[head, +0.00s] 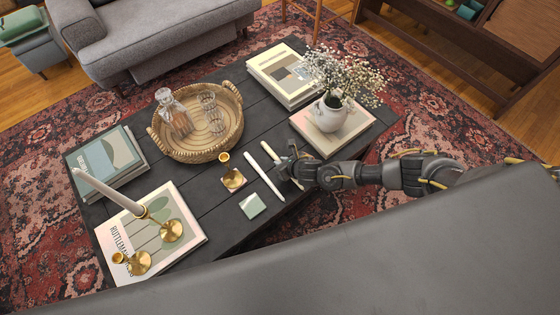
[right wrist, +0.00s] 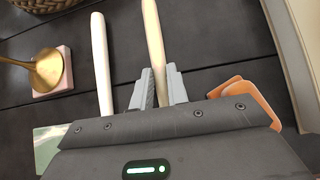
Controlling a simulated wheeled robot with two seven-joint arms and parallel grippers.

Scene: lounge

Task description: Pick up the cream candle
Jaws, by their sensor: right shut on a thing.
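The cream candle (right wrist: 153,45) is a slim pale stick. In the right wrist view its lower end is between the fingers of my right gripper (right wrist: 158,88), which is shut on it. My left gripper is not in view.
On the dark table (head: 210,205) are a brass holder (head: 233,178), a green coaster (head: 252,206), a wicker tray (head: 211,140) with glassware, and a flower vase (head: 328,115) on a book close beyond my gripper. Brass candlesticks (head: 170,231) stand on a book at left.

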